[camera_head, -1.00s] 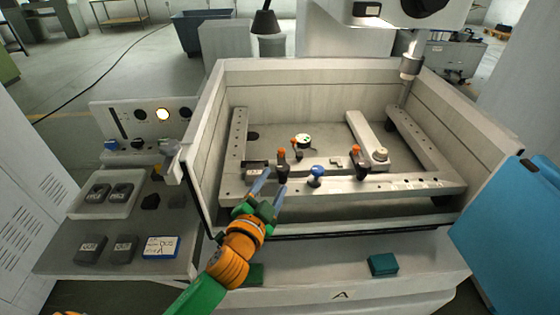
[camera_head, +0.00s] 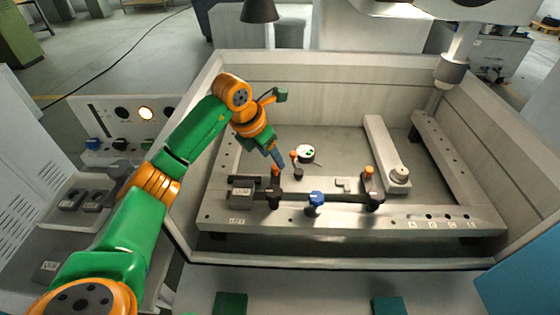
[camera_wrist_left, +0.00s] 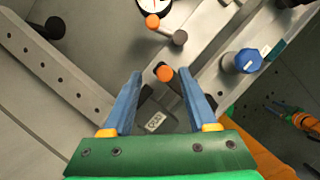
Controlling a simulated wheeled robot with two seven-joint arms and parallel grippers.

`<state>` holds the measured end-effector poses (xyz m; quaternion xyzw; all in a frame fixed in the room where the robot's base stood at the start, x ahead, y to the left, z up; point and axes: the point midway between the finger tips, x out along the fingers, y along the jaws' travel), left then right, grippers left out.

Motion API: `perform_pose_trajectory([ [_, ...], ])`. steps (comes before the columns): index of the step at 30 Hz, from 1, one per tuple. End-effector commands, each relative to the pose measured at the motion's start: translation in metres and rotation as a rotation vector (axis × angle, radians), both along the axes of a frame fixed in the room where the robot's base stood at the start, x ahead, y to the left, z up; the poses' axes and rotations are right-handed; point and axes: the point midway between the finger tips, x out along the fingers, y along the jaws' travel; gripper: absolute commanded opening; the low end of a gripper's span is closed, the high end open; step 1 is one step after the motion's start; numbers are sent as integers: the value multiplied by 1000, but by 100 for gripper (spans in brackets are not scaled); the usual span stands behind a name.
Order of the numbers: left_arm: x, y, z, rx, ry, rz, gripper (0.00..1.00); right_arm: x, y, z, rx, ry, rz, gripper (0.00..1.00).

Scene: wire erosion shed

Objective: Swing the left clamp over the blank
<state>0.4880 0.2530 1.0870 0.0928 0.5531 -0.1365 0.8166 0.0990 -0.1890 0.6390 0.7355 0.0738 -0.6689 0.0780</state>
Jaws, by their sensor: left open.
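The left clamp (camera_head: 274,196) is a dark body with an orange-tipped handle, on the front rail of the tank fixture. Its orange knob also shows in the left wrist view (camera_wrist_left: 165,73). My left gripper (camera_head: 278,160) is open and empty, pointing down at this clamp. In the left wrist view the knob appears between the blue fingertips; I cannot tell whether they touch it. A labelled grey block (camera_head: 242,191) sits just left of the clamp. A dark bar shape runs right from the clamp; I cannot tell whether it is the blank or clamp arms. My right gripper is not in view.
A blue knob (camera_head: 316,198) stands right of the left clamp, and a second orange-tipped clamp (camera_head: 370,185) farther right. A round dial (camera_head: 306,154) with another orange knob (camera_head: 293,154) is close behind. Tank walls (camera_head: 480,165) surround the fixture. Its floor at the back is clear.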

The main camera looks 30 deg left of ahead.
Motion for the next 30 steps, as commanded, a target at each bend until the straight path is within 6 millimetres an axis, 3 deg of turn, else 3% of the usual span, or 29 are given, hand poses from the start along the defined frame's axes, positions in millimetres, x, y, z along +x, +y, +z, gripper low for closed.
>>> perform_pose_trajectory([
  [1,4,-3,-17,-4,1,-1,58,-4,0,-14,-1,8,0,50],
  [4,10,-5,-29,-4,1,-3,58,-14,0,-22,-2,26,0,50],
  [13,13,-6,-30,-3,0,-4,58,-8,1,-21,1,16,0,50],
  [20,13,-6,-30,-4,0,-5,0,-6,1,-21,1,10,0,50],
  [30,13,-6,-30,-5,1,-5,0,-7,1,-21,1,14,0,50],
])
